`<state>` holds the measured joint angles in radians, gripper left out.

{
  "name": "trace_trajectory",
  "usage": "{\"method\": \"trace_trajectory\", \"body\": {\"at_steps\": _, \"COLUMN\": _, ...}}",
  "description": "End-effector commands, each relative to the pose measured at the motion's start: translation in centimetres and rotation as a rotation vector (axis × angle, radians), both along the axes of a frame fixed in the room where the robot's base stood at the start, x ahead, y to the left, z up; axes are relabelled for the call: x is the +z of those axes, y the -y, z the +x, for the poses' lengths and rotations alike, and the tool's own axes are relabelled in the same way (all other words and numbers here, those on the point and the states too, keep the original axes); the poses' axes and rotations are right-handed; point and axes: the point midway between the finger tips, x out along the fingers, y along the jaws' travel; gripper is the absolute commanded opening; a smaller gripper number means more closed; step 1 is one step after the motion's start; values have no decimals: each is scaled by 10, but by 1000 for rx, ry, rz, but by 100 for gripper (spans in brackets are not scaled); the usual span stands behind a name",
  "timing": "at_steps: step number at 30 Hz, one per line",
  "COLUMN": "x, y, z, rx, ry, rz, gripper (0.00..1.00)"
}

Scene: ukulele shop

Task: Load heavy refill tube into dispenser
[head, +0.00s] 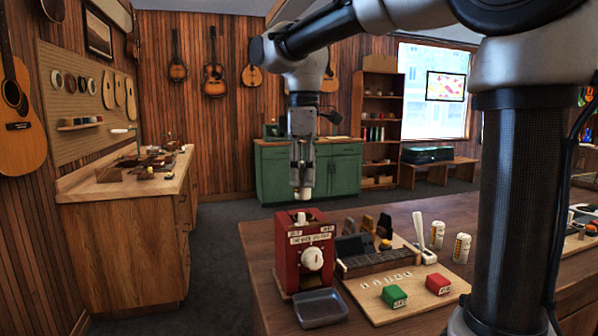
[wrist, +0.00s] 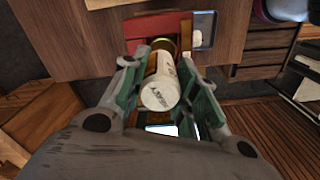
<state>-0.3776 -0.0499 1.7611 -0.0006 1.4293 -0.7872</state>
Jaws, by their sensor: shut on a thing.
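My gripper (head: 303,178) points down above the red dispenser (head: 303,252) and is shut on a white refill tube (head: 302,194). In the wrist view the tube (wrist: 160,94) sits between my fingers (wrist: 160,84), with dark lettering that seems to read "HEAVY". The tube's far end points to a brass-coloured ring (wrist: 164,44) on the dispenser's top. I cannot tell whether the tube end touches or enters the ring. The dispenser has a white front knob (head: 313,258) and labels. A blue-grey tray (head: 320,308) sits at its front.
Two pale tubes (head: 438,235) (head: 462,248) stand upright on the wooden table (head: 425,208). A board (head: 365,306) holds a green block (head: 394,296) and a red block (head: 438,284). A dark rack (head: 385,262) stands just right of the dispenser. Open floor lies left of the table.

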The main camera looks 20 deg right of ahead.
Motion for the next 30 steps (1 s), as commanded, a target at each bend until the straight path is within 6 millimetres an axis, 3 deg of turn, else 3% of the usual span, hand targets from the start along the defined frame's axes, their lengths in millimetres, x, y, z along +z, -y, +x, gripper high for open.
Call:
{"method": "trace_trajectory", "body": {"at_steps": 5, "x": -8, "y": 2, "z": -5, "rx": 1, "ry": 0, "rz": 0, "gripper": 6}}
{"method": "trace_trajectory", "body": {"at_steps": 18, "x": -51, "y": 2, "z": -5, "rx": 1, "ry": 0, "rz": 0, "gripper": 6}}
{"method": "trace_trajectory", "body": {"at_steps": 30, "x": -59, "y": 2, "z": -5, "rx": 0, "ry": 1, "rz": 0, "gripper": 6}}
